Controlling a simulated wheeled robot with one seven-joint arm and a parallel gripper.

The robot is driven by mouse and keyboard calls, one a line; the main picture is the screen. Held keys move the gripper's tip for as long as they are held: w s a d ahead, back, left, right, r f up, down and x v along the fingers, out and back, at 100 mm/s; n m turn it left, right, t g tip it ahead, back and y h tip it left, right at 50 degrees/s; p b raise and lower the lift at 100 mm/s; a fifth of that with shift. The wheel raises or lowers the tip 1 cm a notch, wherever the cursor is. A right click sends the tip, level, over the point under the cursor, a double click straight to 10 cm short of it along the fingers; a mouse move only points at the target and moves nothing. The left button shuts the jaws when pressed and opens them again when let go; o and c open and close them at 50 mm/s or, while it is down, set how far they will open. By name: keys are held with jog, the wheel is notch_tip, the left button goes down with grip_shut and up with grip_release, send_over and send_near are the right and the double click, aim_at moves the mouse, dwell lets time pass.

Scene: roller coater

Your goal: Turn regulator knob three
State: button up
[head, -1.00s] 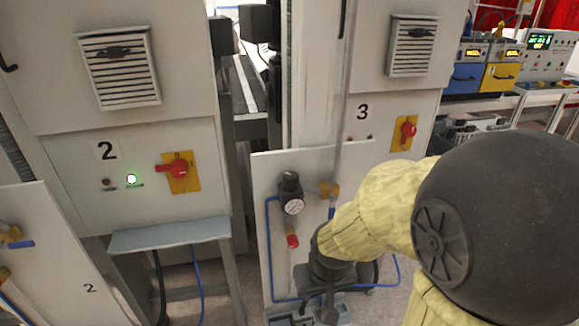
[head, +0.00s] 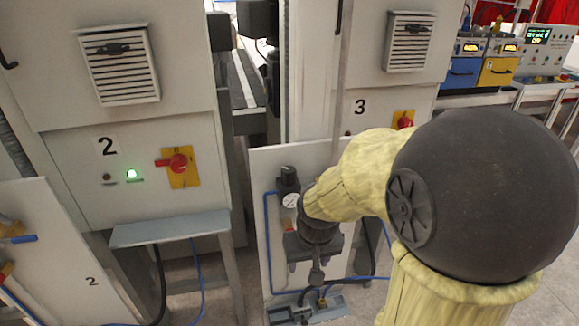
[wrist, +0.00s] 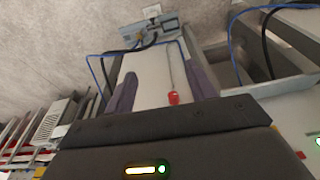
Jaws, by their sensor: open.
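The regulator on panel three shows in the head view as a black knob (head: 288,173) above a round white gauge (head: 291,200). It is mounted on the upright white panel (head: 262,165) below the cabinet label "3". My gripper (head: 317,275) points down in front of this panel, below and right of the knob. My forearm and wrist hide the gauge's right side and much of the panel. In the wrist view my gripper (wrist: 161,73) is open, its two fingers apart and nothing held. A red fitting (wrist: 173,98) shows between the fingers; the black knob is not visible there.
Blue hoses (head: 268,240) run along the panel edge. A grey metal base (head: 306,312) stands on the floor below. Cabinet two, with a red switch (head: 178,163) and grey shelf (head: 168,229), is left. A gap separates the cabinets.

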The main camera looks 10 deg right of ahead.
jog(key=w+r+m+g+p, duration=0.1)
jog(key=w+r+p, duration=0.2)
jog(key=w+r, duration=0.95)
notch_tip(320, 180, up, 16)
jog(key=m+g+p, duration=0.1)
jog(key=m+p, duration=0.1)
jog(key=p, duration=0.2)
send_over(289, 169)
jog(key=shift+r, duration=0.2)
jog(key=shift+a, duration=0.1)
notch_tip(289, 169, down, 17)
jog(key=shift+f+p, duration=0.2)
jog(key=shift+p, duration=0.6)
jog(key=c, duration=1)
jog(key=shift+o, duration=0.2)
